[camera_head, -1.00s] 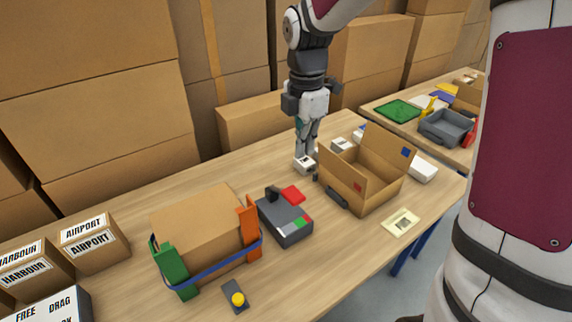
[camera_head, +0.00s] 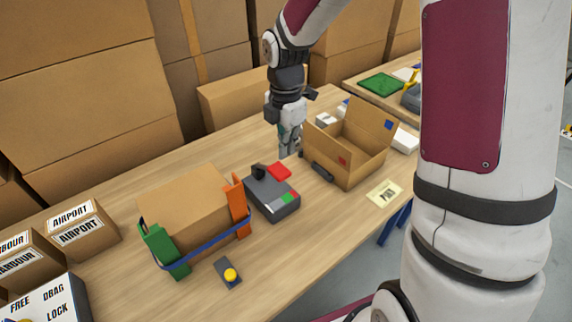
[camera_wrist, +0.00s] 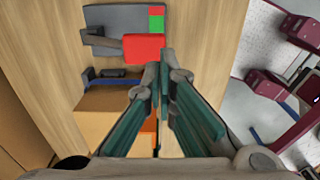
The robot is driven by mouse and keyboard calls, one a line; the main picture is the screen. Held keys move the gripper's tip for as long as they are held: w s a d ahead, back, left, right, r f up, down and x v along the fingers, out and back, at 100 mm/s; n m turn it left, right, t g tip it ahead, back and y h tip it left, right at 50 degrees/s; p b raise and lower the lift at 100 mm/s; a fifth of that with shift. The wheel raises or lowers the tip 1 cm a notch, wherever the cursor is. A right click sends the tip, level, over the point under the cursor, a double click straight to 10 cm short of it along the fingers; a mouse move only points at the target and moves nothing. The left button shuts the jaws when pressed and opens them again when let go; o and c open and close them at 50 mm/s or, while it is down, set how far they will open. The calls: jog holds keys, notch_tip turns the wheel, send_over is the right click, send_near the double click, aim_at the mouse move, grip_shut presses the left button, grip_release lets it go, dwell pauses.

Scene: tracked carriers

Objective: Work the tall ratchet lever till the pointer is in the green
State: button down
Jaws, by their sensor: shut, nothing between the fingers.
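The grey ratchet unit (camera_head: 272,198) stands on the table, with a black lever or handle (camera_head: 258,171) rising at its far left. A red and green scale (camera_head: 287,197) is on its near right face; I cannot make out the pointer. My gripper (camera_head: 289,153) is shut and empty, pointing down behind the unit and left of the open carton. In the wrist view the fingertips (camera_wrist: 165,54) are close to the red block (camera_wrist: 144,48), with the grey unit (camera_wrist: 120,18) beyond.
An open carton (camera_head: 337,166) stands right of the unit. A strapped carton (camera_head: 187,212) with green and orange corner pieces stands left of it. A grey piece with a yellow knob (camera_head: 230,273) lies in front. Labelled boxes (camera_head: 78,233) are far left. The front table edge is clear.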

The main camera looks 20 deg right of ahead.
aim_at(286, 173)
jog(key=shift+f+p, duration=0.3)
jog(key=shift+f, duration=2.9)
